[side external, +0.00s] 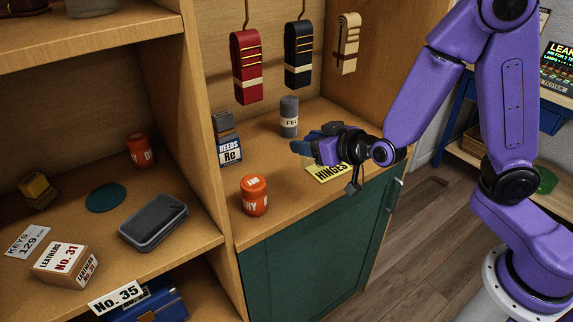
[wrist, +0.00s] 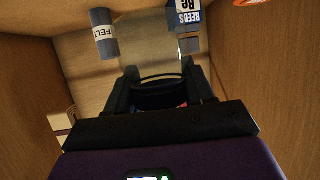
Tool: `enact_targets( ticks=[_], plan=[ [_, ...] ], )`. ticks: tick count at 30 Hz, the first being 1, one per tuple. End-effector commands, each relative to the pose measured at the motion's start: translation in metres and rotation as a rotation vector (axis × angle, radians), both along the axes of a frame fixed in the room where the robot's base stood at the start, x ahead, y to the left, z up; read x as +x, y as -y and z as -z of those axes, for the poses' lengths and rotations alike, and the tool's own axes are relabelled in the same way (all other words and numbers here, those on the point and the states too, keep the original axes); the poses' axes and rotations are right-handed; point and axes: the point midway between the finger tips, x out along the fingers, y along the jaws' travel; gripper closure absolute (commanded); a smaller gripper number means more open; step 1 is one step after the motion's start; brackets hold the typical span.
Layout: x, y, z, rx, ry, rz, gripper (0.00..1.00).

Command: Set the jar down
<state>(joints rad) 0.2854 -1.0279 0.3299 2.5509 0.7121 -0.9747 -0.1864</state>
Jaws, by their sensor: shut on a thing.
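My gripper (side external: 309,142) is over the counter above the green cabinet, reaching in from the right with its fingers pointing left. In the wrist view its dark fingers (wrist: 163,92) are shut on a dark, round-rimmed thing (wrist: 163,97), which appears to be the jar.
An orange canister (side external: 254,196), a REEDS box (side external: 229,150) and a grey FELT roll (side external: 289,117) stand on the counter (side external: 290,185). A yellow HINGES label (side external: 326,172) lies near its front edge. Straps (side external: 298,55) hang behind. Another orange canister (side external: 140,150) stands on the left shelf.

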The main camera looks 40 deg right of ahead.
Motion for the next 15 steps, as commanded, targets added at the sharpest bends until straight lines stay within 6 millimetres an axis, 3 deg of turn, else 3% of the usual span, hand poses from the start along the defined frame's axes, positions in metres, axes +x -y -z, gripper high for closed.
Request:
enact_targets(
  ticks=[15],
  plan=[
    [0.027,-0.007,0.020,-0.004,-0.002,0.001,0.80]
  ],
)
